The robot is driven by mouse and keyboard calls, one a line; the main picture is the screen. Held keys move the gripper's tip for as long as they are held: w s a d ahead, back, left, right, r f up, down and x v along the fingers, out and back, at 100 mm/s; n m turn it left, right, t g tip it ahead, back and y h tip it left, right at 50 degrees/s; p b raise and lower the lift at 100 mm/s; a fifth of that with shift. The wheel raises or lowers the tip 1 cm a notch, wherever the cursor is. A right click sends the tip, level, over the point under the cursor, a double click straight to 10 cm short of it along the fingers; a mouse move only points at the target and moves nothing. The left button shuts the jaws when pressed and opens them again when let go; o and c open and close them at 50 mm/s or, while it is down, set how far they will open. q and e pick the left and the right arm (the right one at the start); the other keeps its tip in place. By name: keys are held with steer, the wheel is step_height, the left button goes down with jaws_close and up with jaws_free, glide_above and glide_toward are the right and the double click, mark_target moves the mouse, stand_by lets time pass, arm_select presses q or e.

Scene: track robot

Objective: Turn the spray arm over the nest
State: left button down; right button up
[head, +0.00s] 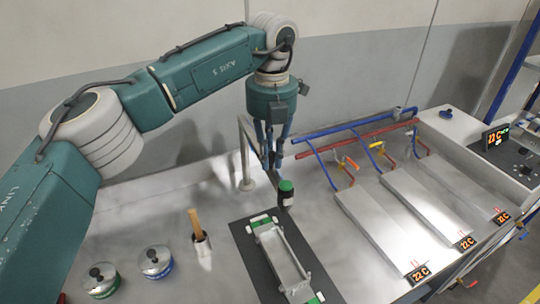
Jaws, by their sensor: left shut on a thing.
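The spray arm (243,160) is a thin grey pipe on an upright post, bent over at the top, standing behind the dark mat. My left gripper (271,163) reaches down from above, just right of the post. Its blue fingers are shut on the pipe's far part, and they hide much of it. The nest (263,232) is a pale metal cradle with green and white ends on a dark mat, in front of and below my gripper. My right gripper is out of view.
Two lidded tins (156,262) and a cup with a wooden handle (201,243) are to the left. Blue and red pipes (345,130) with valves and long metal covers (385,235) fill the right.

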arm_select(q)
steer(key=c, duration=1.8)
jaws_free()
steer(key=shift+w+d+r, duration=0.1)
steer(key=shift+d+r, duration=0.05)
steer(key=shift+r, duration=0.05)
steer(key=shift+o, duration=0.6)
steer(key=shift+d+f, duration=0.1)
steer(key=shift+d, duration=0.05)
step_height(320, 180, up, 12)
